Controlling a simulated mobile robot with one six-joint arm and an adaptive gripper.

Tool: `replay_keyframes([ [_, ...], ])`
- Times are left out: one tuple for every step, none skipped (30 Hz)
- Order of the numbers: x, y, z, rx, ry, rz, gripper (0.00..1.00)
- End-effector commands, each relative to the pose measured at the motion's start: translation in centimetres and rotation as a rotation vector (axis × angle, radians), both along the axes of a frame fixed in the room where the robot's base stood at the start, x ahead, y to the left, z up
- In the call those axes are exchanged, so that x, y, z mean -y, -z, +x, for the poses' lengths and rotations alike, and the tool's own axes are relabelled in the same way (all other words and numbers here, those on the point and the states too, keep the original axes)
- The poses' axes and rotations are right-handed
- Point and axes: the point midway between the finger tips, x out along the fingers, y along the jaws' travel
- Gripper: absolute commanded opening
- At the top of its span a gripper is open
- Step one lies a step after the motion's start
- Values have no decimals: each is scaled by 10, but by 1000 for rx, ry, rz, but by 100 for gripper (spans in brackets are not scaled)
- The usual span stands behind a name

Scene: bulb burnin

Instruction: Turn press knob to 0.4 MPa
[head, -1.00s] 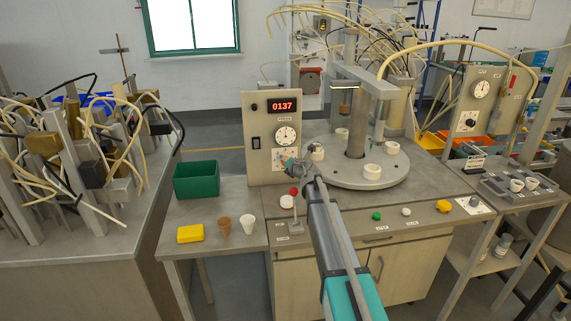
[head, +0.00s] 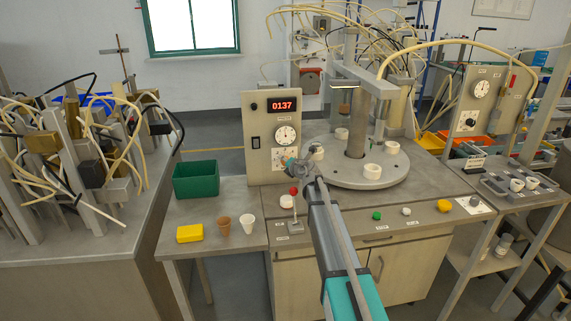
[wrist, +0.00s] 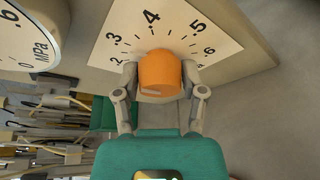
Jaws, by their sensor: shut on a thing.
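The press knob (wrist: 160,74) is orange and sits on a white scale plate (wrist: 205,22) marked from .2 to .6 in the wrist view. The .4 mark lies just above the knob, slightly left of its middle. No pointer on the knob can be made out. My gripper (wrist: 159,82) is shut on the knob, with one finger on each side. In the head view my gripper (head: 292,164) is at the lower part of the grey panel (head: 257,165) and hides the knob. The round gauge (head: 286,135) is above it; its needle is too small to read.
A red display (head: 282,105) on the panel reads 0137. A round turntable (head: 335,177) with white sockets stands to the right of my gripper. A green bin (head: 196,180), yellow block (head: 190,233) and two cups are on the left table.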

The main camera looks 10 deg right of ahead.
Motion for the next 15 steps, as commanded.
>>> replay_keyframes([
  [-1,2,0,0,-1,24,6],
  [-1,2,0,0,-1,41,6],
  [-1,2,0,0,-1,64,6],
  [-1,2,0,0,-1,85,6],
  [-1,3,0,0,-2,104,6],
  [0,3,0,0,-1,134,6],
  [-1,3,0,0,-1,158,6],
  [-1,3,0,-1,-1,183,6],
  [0,3,0,-1,-1,217,6],
  [0,4,0,0,-1,243,6],
  [0,4,0,0,-1,270,6],
  [0,4,0,0,-1,307,6],
  [0,4,0,0,-2,335,6],
  [0,4,0,-1,-1,364,6],
  [0,4,0,-1,-2,402,6],
])
